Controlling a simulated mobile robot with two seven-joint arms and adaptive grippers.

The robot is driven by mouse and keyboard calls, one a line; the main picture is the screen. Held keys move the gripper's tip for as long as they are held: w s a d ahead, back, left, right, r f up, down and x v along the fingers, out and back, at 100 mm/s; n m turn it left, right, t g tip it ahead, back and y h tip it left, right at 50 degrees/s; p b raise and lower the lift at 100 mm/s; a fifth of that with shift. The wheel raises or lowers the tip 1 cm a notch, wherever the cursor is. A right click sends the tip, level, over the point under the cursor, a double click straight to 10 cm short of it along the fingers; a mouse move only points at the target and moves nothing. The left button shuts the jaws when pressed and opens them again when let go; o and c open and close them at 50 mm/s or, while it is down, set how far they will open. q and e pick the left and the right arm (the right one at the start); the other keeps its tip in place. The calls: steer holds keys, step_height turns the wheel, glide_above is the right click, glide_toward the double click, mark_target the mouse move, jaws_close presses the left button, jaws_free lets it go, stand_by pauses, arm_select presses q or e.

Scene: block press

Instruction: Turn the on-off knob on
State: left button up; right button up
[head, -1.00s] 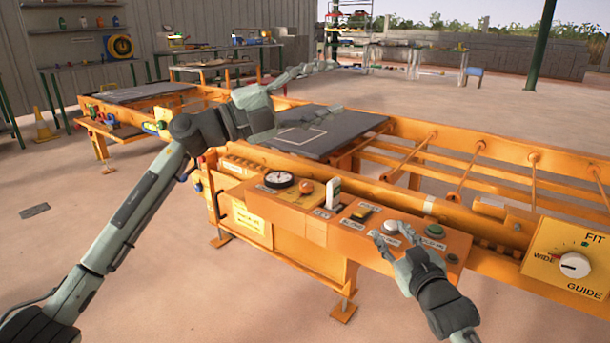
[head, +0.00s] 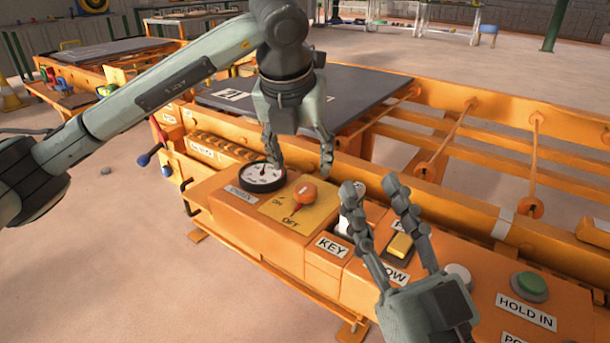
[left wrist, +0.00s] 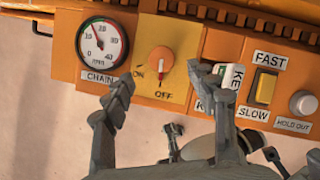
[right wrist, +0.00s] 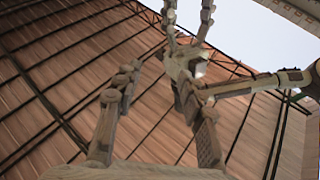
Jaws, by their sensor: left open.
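The on-off knob (head: 305,193) is a round orange knob on a yellow plate marked ON and OFF. In the left wrist view the knob (left wrist: 161,62) has its pale pointer toward OFF. My left gripper (head: 298,166) is open and empty, pointing down over the panel with its fingertips just above and behind the knob. In the left wrist view its fingertips (left wrist: 158,79) are spread to either side of the knob, apart from it. My right gripper (head: 372,188) is open and empty, raised in front of the panel's key and slow switch; its wrist view shows its fingers pointing up at the roof.
A round gauge (head: 262,177) sits left of the knob. A white key (head: 349,222), partly hidden by my right finger, a yellow switch (head: 399,246), a white button (head: 458,274) and a green button (head: 529,286) line the panel to the right. A dark plate (head: 345,90) lies behind.

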mark_target(306, 188)
arm_select(q)
steer(key=x, duration=0.6)
steer(key=shift+s+f, duration=0.15)
steer(key=shift+f, duration=0.05)
steer(key=shift+w+d+f+b, duration=0.1)
steer(key=shift+w+f+b, duration=0.2)
steer(key=shift+f, duration=0.1)
arm_select(e)
steer(key=shift+s+d+r+t, duration=0.25)
steer(key=shift+s+r+t, duration=0.1)
steer(key=shift+r+t, duration=0.2)
arm_select(q)
steer(key=shift+c, duration=0.3)
steer(key=c, duration=1.1)
